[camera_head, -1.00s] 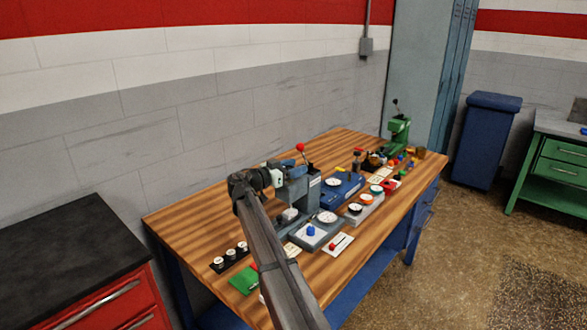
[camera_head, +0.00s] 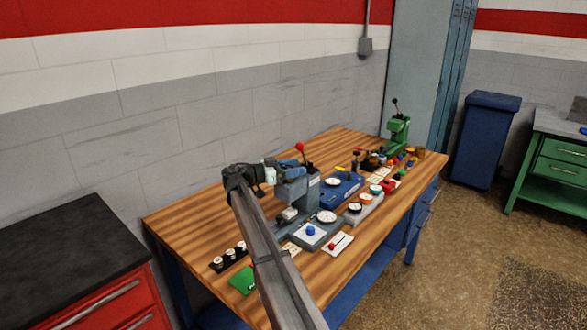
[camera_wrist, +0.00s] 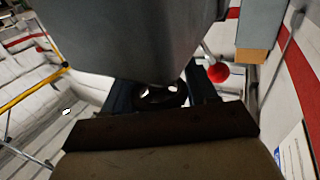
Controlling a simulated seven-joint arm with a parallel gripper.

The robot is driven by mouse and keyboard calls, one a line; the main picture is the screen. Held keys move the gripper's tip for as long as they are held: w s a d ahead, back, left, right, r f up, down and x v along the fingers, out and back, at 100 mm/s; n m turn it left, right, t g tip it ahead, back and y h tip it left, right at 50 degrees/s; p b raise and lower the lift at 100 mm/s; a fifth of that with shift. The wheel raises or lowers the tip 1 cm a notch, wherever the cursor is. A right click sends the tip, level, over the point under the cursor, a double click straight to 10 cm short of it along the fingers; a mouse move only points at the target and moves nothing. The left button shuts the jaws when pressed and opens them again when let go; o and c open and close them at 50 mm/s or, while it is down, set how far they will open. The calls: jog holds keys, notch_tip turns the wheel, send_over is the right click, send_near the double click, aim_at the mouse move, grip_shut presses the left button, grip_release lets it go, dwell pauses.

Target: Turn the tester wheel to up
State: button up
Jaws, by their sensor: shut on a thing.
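The tester (camera_head: 297,192) is a grey upright machine near the left middle of the bench, with a red-knobbed lever above it. In the wrist view its grey body (camera_wrist: 135,35) fills the upper middle. A dark round wheel (camera_wrist: 160,99) shows just below that body, with light spots on it. My gripper (camera_wrist: 165,92) has its dark fingers on either side of the wheel and is shut on it. In the head view my gripper (camera_head: 287,164) is at the tester's upper left side, and the wheel cannot be made out there.
The red lever knob (camera_wrist: 218,73) is close to the right finger in the wrist view. A blue device with a dial (camera_head: 343,187) and a green press (camera_head: 398,135) stand farther along the wooden bench (camera_head: 190,212). A green item (camera_head: 243,280) and small parts lie at the near end.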

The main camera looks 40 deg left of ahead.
jog(key=o, duration=1)
jog(key=shift+c, duration=0.2)
jog(key=v, duration=1.3)
jog(key=shift+s+a, duration=0.2)
jog(key=shift+s, duration=0.15)
